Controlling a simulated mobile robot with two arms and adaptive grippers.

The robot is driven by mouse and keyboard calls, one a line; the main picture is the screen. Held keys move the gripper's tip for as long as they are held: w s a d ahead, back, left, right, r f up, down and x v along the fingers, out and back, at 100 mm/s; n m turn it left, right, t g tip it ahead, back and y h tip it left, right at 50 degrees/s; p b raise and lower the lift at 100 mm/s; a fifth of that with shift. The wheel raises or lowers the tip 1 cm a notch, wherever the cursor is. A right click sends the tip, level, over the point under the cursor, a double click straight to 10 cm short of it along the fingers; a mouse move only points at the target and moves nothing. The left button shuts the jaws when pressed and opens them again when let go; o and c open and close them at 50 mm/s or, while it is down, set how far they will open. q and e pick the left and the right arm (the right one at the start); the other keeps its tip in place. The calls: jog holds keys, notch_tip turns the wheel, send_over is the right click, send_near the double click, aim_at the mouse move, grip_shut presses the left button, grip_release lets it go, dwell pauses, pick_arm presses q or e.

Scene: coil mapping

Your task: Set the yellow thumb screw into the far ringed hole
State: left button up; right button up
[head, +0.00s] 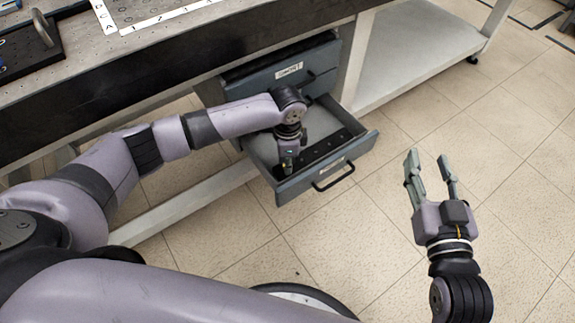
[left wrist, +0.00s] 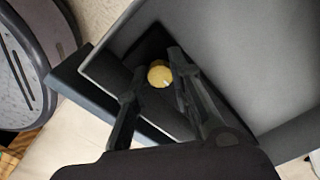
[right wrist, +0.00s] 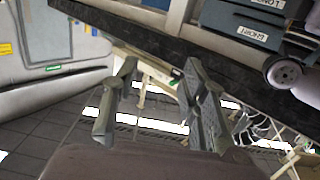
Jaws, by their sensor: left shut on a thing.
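The yellow thumb screw (left wrist: 159,76) shows its round head between the fingers of my left gripper (left wrist: 153,78) in the left wrist view. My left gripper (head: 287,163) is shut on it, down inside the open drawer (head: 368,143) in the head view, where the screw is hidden. I cannot tell whether the screw touches the drawer floor. My right gripper (head: 431,174) is open and empty above the floor, right of the drawer. The perforated bench top (head: 75,68) is at the upper left; no ringed hole can be made out.
A dark strip (head: 325,147) with small items lies in the drawer. A closed labelled drawer (head: 290,72) is above it. A white lettered strip (head: 150,16) and a black plate with a handle (head: 28,52) are on the bench.

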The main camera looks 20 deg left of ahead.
pick_arm(q)
grip_shut()
pick_arm(e)
jog(key=shift+f, duration=0.1)
pick_arm(q)
jog(key=shift+r+p, duration=0.25)
jog(key=shift+p, duration=0.1)
jog(key=shift+r+p, duration=0.15)
jog(key=shift+p, duration=0.15)
jog(key=shift+r, duration=0.15)
pick_arm(e)
notch_tip(320, 180, down, 7)
jog(key=s+d+g+h, duration=0.1)
jog(key=s+g, duration=0.1)
jog(key=g, duration=0.2)
jog(key=shift+s+d, duration=0.35)
jog(key=shift+s, duration=0.05)
dwell(1.1)
pick_arm(q)
jog(key=shift+r+p, duration=0.1)
jog(key=shift+p, duration=0.2)
pick_arm(e)
jog(key=shift+s+d+f+g+h, duration=0.2)
jog(key=shift+s+f+g+h, duration=0.1)
jog(key=shift+g, duration=0.2)
